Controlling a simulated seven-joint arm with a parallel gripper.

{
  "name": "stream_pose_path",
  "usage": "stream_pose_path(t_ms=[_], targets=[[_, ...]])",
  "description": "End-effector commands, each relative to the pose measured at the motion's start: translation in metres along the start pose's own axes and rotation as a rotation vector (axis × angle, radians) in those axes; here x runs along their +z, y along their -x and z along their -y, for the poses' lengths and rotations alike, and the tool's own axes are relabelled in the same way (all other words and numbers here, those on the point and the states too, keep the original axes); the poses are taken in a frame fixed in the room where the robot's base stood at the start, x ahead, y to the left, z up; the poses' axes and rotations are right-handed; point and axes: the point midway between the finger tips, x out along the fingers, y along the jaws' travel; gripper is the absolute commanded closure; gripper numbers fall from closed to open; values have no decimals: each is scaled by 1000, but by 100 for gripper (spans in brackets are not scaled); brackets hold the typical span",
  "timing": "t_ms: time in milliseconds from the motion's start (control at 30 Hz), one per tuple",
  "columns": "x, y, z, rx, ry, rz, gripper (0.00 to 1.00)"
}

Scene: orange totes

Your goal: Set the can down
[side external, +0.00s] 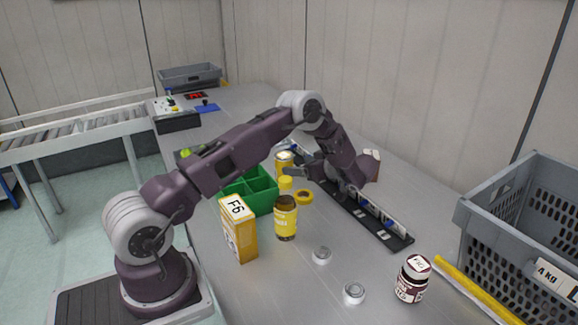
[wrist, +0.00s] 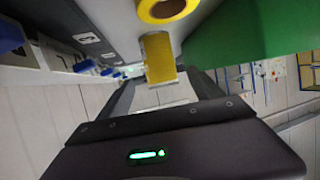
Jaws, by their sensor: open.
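The yellow can (side external: 284,161) with a silver top stands beside the green divided bin in the side view, partly hidden by my gripper. In the wrist view the can (wrist: 158,58) appears inverted, with its base against the grey table. My gripper (side external: 291,173) is low over the table, reaching left toward the can. In the wrist view, my gripper's two fingers (wrist: 164,92) are spread apart, with the can between or just beyond their tips. Whether either finger touches it cannot be told.
The green bin (side external: 262,199), a yellow ring (side external: 303,197), an amber bottle (side external: 286,220) and an orange F6 box (side external: 238,230) are close by. A black rail (side external: 397,240) runs to the right. A grey crate (side external: 493,221) stands at far right. Small silver discs (side external: 321,256) lie in front.

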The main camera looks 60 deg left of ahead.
Motion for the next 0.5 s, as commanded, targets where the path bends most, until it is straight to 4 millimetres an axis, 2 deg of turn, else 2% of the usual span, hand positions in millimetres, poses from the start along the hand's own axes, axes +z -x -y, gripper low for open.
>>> stream_pose_path(t_ms=[67, 167, 200, 267, 300, 333, 367, 400, 433, 467, 500], targets=[[-2, 9, -3, 13, 4, 3, 25], [-28, 38, -36, 173, 52, 49, 25], [-49, 63, -59, 300, 79, 85, 25], [-86, 118, -92, 539, 103, 153, 25], [-112, 163, -106, 710, 99, 202, 25], [-129, 199, -109, 833, 84, 239, 25], [-145, 235, -106, 953, 56, 273, 25], [-163, 283, -92, 1106, 0, 317, 25], [-173, 317, -74, 1213, -54, 349, 25], [-180, 347, -50, 1308, -122, 378, 25], [-183, 380, -12, 1415, -226, 410, 25]])
